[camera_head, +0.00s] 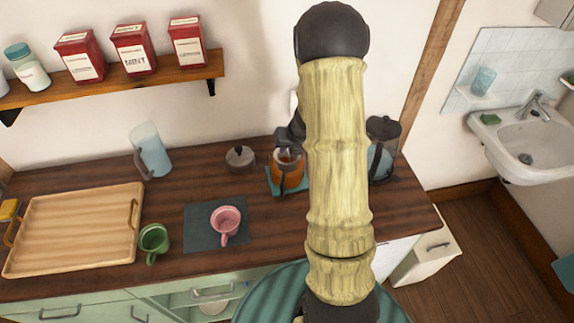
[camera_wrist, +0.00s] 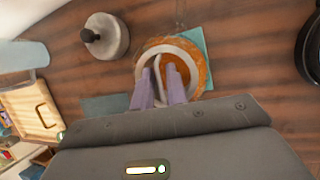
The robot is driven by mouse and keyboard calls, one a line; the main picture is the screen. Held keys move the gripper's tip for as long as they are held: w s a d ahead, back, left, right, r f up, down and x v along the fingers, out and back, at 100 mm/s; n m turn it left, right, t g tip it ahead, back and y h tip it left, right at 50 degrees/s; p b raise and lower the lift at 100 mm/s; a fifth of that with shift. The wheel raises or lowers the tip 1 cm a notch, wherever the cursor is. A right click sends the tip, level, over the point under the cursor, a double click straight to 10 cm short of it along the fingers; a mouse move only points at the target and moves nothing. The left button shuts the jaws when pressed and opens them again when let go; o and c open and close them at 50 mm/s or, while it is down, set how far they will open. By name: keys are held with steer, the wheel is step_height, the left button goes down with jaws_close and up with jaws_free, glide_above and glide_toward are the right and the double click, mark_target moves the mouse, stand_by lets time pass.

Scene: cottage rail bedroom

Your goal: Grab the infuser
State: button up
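A glass pot of orange-brown tea (camera_head: 288,172) stands on a small teal mat (camera_head: 270,186) on the wooden counter, partly behind my arm. In the wrist view the pot (camera_wrist: 203,72) is seen from above with a pale round rim. I cannot make out the infuser as a separate thing; a pale strip shows inside the rim near my fingers. My gripper (camera_wrist: 160,72) points down at the pot's opening, its two purple fingers apart with a gap between them. How deep the fingertips reach is unclear. A grey lid with a dark knob (camera_wrist: 107,38) lies beside the pot.
The lid (camera_head: 240,158) is left of the pot. A dark-topped kettle (camera_head: 382,150) stands to the right. A pink mug (camera_head: 226,219) on a dark mat, a green mug (camera_head: 153,239), a glass pitcher (camera_head: 152,150) and a wooden tray (camera_head: 75,230) are further left.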

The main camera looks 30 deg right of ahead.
steer(key=shift+w+f, duration=0.25)
steer(key=shift+f, duration=0.2)
steer(key=shift+a, duration=0.1)
jaws_close()
steer(key=shift+r, duration=0.1)
step_height(320, 180, up, 10)
steer(key=p, duration=0.4)
steer(key=shift+p, duration=0.4)
